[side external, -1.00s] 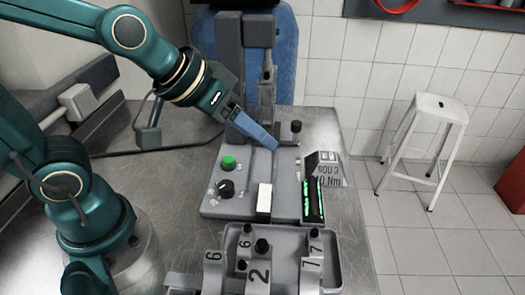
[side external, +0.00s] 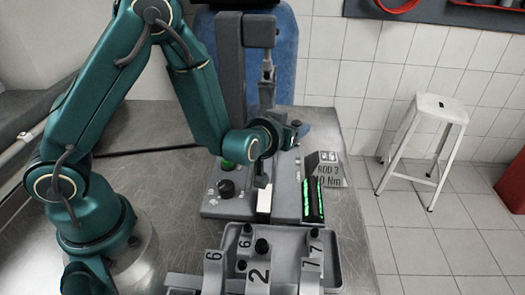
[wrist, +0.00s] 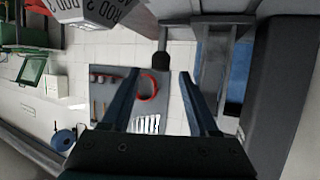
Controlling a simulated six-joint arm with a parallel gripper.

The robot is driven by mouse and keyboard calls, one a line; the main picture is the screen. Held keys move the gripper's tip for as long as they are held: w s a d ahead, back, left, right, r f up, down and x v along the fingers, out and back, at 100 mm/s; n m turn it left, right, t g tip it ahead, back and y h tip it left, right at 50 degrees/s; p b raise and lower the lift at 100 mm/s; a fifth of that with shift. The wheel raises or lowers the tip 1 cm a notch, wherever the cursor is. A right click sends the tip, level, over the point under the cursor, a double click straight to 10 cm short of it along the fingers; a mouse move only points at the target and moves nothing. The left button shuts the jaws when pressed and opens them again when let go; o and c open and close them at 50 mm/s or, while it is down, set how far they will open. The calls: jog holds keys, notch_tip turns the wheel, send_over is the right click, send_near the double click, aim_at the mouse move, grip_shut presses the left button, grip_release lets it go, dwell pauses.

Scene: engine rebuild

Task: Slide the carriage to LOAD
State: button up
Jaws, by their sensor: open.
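A grey press fixture stands on the metal bench, with a flat base (side external: 285,205) and a tall column. In the side view my wrist (side external: 262,138) is low over the rail and hides the fingers and much of the carriage area. A white block (side external: 264,202) sits at the rail's near end. No LOAD mark is readable.
A tray of numbered caps (side external: 332,268) lies in front. The column (side external: 232,65) rises behind.

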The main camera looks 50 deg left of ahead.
aim_at(296, 123)
jog(key=shift+x, duration=2.15)
grip_shut()
